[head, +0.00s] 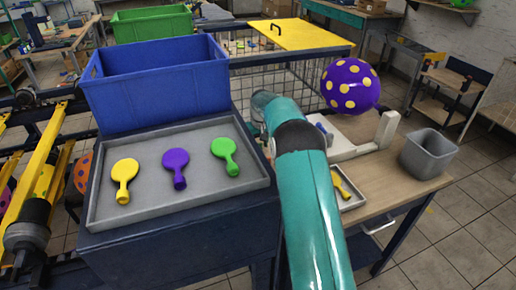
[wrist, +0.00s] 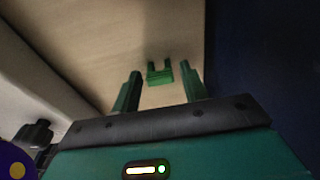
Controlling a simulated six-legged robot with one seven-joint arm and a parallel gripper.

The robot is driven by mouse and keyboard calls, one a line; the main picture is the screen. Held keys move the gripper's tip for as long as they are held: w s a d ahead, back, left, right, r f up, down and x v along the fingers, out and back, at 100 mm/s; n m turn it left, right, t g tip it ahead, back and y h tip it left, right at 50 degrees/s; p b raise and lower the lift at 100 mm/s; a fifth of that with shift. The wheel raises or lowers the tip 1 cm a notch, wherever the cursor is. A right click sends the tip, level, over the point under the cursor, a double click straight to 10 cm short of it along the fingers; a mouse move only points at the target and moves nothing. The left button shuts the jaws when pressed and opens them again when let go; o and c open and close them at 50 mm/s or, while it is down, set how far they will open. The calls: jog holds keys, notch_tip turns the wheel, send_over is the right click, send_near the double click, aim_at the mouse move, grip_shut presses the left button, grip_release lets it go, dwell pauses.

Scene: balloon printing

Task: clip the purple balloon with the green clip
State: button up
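The purple balloon (head: 350,86) with yellow dots sits at the white stand (head: 375,140) on the wooden table. Its edge also shows at the lower left of the wrist view (wrist: 16,170). The green clip (wrist: 160,74) lies on a light wood-coloured surface in the wrist view, ahead of my gripper and lined up between its fingers. My gripper (wrist: 161,84) is open, with its two green fingers apart and nothing held between them. In the head view, my own arm hides the gripper and the green clip.
A grey tray (head: 110,212) at the left holds yellow, purple and green flat balloons. A blue bin (head: 155,85) stands behind it. A grey bin (head: 428,153) is at the table's right end. A small tray with a yellow item (head: 341,185) lies right of my arm.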

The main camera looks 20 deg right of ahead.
jog(key=c, duration=0.6)
jog(key=shift+r, duration=0.2)
jog(key=shift+r, duration=4.85)
